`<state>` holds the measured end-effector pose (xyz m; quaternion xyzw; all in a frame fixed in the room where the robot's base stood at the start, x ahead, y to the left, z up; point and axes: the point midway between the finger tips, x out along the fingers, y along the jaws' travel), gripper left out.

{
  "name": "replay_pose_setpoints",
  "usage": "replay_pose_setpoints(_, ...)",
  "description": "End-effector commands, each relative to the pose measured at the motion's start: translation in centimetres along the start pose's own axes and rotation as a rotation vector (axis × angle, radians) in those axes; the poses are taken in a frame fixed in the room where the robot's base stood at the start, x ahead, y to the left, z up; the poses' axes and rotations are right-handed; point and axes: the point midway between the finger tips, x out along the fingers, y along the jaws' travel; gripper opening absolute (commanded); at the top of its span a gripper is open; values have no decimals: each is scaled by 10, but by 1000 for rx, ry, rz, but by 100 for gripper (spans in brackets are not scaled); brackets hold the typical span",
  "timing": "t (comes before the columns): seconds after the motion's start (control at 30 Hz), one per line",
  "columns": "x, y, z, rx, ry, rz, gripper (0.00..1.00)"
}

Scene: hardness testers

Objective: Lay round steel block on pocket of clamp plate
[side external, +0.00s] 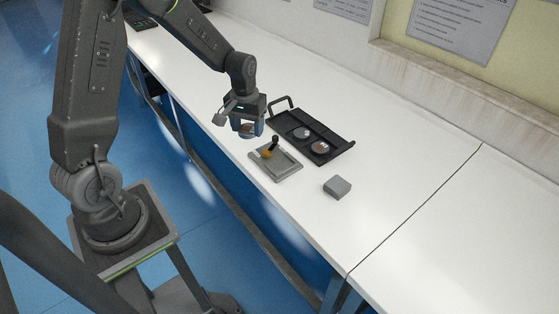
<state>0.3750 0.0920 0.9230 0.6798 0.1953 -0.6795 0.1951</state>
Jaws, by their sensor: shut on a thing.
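My gripper (250,128) is shut on a round steel block (246,128) that shows only partly between the fingers. It holds the block above the bench, just up and left of the clamp plate. The clamp plate (288,170) is a flat grey square plate with a raised rim, lying near the bench's front edge. A dark clamp handle with an orange-brown part (268,152) stands at its upper left side. The pocket is too small in the picture to make out clearly.
A black tray (335,147) with handles lies behind the clamp plate and holds two round steel blocks (320,147). A grey square block (337,187) sits right of the plate. The white bench (420,165) is clear to the right. Papers hang on the wall.

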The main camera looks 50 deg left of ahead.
Motion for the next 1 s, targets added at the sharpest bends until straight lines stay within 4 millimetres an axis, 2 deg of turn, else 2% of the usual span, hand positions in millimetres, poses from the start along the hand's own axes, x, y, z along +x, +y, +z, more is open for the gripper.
replay_pose_setpoints(0.03, -4, -14, -6, -81, 4, 1, 26)
replay_pose_setpoints(0.1, -8, -25, -10, -160, 4, 1, 26)
replay_pose_setpoints(0.2, -6, -28, -13, -217, 1, 0, 26)
replay_pose_setpoints(0.27, -1, -20, -13, -226, -1, 0, 26)
replay_pose_setpoints(0.5, 30, 32, -16, -221, -2, -1, 26)
replay_pose_setpoints(0.7, 52, 69, -18, -222, 0, 0, 26)
replay_pose_setpoints(0.83, 59, 80, -19, -224, 1, 0, 26)
replay_pose_setpoints(1.0, 68, 83, -19, -226, -1, 0, 26)
